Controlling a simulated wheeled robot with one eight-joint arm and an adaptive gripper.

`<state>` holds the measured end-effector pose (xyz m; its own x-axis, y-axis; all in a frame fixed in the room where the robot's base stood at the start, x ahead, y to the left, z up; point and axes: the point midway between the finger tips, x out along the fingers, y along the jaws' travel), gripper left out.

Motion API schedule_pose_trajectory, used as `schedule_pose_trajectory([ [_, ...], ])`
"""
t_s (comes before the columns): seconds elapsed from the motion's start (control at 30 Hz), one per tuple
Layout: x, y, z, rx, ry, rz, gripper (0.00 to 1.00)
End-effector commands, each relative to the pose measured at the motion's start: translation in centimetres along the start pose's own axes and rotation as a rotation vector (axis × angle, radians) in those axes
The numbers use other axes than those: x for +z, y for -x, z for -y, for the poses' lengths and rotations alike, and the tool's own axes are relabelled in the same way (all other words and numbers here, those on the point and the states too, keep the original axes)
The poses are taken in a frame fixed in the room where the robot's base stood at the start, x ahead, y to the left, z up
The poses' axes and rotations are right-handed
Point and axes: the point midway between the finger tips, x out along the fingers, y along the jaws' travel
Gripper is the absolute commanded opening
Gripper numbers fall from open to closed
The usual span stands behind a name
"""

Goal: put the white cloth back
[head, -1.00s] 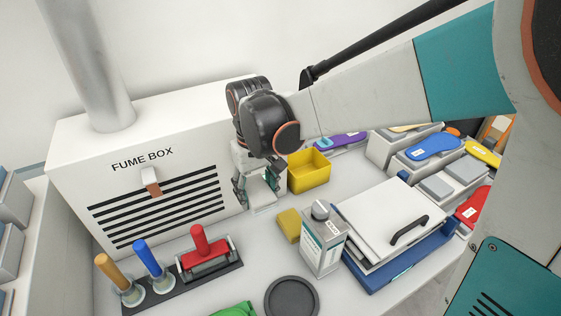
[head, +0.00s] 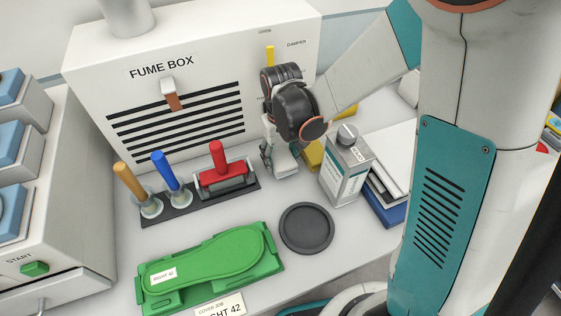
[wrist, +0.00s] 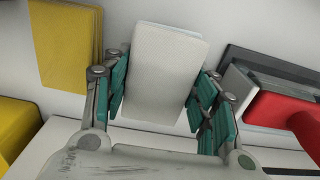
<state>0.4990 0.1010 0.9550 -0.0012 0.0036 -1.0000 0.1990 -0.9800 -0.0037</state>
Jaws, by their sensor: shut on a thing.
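My gripper (head: 281,163) is shut on the white cloth (wrist: 163,75), a folded rectangular pad that sits between its teal finger pads in the wrist view. In the head view the cloth (head: 285,162) is a small pale patch below the wrist, partly hidden by the fingers. Whether the cloth touches the worktop cannot be told.
The red-handled tool (head: 218,160) stands in a dark rack with blue- and orange-handled ones, left of the gripper. A dark round dish (head: 307,228) and a green insole holder (head: 210,265) lie nearer.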

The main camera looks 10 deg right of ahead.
Motion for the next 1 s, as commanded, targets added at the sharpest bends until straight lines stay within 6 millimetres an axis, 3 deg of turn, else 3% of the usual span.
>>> schedule_pose_trajectory([
  [0.13,-0.1,-2.3,0.0,0.000,0.000,0.000,0.23],
  [0.53,0.0,-2.8,0.0,0.000,0.000,0.000,0.23],
  [0.57,0.0,-2.7,0.0,0.000,0.000,0.000,0.58],
  [0.63,0.0,-2.7,0.0,0.000,0.000,0.000,0.73],
  [1.0,0.0,-2.6,0.0,0.000,0.000,0.000,0.73],
])
